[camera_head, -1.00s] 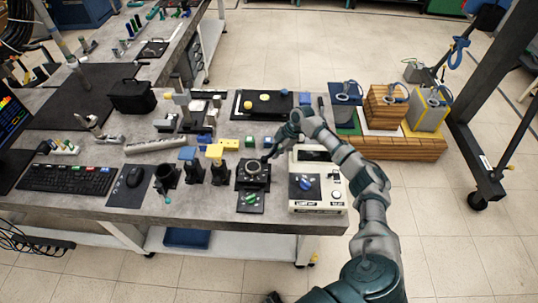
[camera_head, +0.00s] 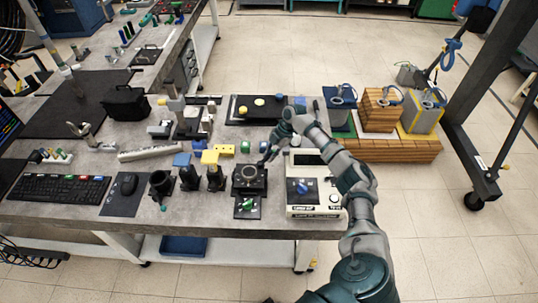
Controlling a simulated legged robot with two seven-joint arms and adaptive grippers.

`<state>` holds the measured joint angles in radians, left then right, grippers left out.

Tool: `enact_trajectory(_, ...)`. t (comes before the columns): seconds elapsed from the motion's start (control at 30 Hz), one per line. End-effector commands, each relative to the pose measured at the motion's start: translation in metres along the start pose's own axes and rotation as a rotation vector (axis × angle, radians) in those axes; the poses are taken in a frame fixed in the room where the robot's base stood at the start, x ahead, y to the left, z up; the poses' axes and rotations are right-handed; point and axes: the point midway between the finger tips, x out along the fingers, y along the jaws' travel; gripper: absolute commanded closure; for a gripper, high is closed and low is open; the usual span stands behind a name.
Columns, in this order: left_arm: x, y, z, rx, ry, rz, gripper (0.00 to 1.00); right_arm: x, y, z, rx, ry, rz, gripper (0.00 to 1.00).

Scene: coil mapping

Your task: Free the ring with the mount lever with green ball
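The ring (camera_head: 249,173) sits in a black mount (camera_head: 250,188) near the front edge of the bench. A lever with a green ball (camera_head: 246,205) is on the black plate at the front of the mount. My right gripper (camera_head: 267,158) hangs just behind and to the right of the ring, pointing down. Its fingers are small and dark, so I cannot tell whether they are open or shut, or whether they touch the mount. My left gripper is not in view.
Green cylinders and a yellow block (camera_head: 224,149) lie behind.

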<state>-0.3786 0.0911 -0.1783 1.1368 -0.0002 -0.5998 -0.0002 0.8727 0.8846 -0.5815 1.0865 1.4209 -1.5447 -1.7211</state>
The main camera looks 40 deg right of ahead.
Motion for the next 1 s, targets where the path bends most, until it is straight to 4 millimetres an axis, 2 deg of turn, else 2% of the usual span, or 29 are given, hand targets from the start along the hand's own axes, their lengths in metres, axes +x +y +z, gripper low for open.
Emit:
enact_trajectory(0.03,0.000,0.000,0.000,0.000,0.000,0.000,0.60,0.001,-0.003,0.004,0.006,-0.009,-0.006,0.72)
enact_trajectory(0.1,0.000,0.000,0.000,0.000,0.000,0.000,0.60,0.001,-0.002,0.004,0.005,-0.008,-0.005,0.57)
enact_trajectory(0.47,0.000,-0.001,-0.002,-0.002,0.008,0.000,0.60,-0.006,0.000,0.000,0.001,-0.004,0.002,0.57)
enact_trajectory(0.57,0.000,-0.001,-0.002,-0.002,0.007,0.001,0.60,-0.020,0.001,0.000,0.001,-0.005,0.004,0.57)
enact_trajectory(0.9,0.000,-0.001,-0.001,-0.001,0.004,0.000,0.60,-0.092,0.000,0.004,0.004,-0.003,0.002,0.57)
enact_trajectory(1.0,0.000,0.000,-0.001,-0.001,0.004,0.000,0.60,-0.106,0.000,0.006,0.005,-0.002,0.000,0.57)
